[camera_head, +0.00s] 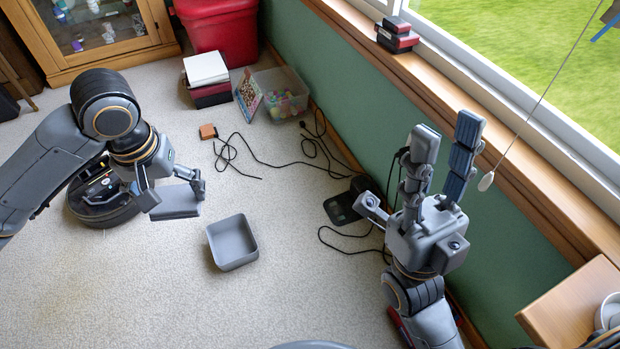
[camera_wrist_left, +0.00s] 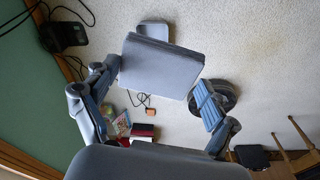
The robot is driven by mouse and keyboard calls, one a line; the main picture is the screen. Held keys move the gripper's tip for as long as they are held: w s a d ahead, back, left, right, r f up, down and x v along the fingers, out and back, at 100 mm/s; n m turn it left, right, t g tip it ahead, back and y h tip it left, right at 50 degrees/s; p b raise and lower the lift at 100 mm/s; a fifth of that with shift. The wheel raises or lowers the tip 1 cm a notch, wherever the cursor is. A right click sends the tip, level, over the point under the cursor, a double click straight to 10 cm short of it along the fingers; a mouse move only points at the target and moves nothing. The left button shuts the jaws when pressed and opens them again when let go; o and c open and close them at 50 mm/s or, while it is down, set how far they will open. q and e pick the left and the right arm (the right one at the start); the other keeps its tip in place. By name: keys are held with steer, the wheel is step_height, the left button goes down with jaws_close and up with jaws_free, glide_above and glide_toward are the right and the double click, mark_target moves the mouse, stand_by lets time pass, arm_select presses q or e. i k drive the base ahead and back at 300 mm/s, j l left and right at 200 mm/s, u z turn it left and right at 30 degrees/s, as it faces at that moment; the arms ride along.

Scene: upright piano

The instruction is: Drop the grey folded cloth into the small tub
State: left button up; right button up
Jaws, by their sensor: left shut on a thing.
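The grey folded cloth (camera_head: 176,201) is held flat between the fingers of my left gripper (camera_head: 172,190), above the carpet at the left of the head view. In the left wrist view the cloth (camera_wrist_left: 161,66) sits between the two fingertips and covers part of the tub. The small tub (camera_head: 232,243) is a grey, square, open container on the carpet, to the right of and nearer than the cloth. Its inside looks empty. It also shows behind the cloth in the left wrist view (camera_wrist_left: 155,30). My right gripper (camera_head: 447,165) is raised at the right, fingers spread, with nothing between them.
A round dark robot vacuum (camera_head: 95,205) lies under my left arm. Black cables (camera_head: 275,165) run over the carpet to a dark device (camera_head: 342,209) by the green wall. A clear bin (camera_head: 283,95), books and a red box (camera_head: 220,35) stand at the back. Carpet around the tub is clear.

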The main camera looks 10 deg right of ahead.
mark_target(231, 246)
steer(key=i+j+z, duration=0.15)
steer(key=j, duration=0.15)
steer(key=i+j+z, duration=0.1)
steer(key=j, duration=0.25)
steer(key=i+j+z, duration=0.15)
steer(key=j, duration=0.15)
steer(key=j+z, duration=0.15)
steer(key=j, duration=0.2)
steer(key=i, duration=0.05)
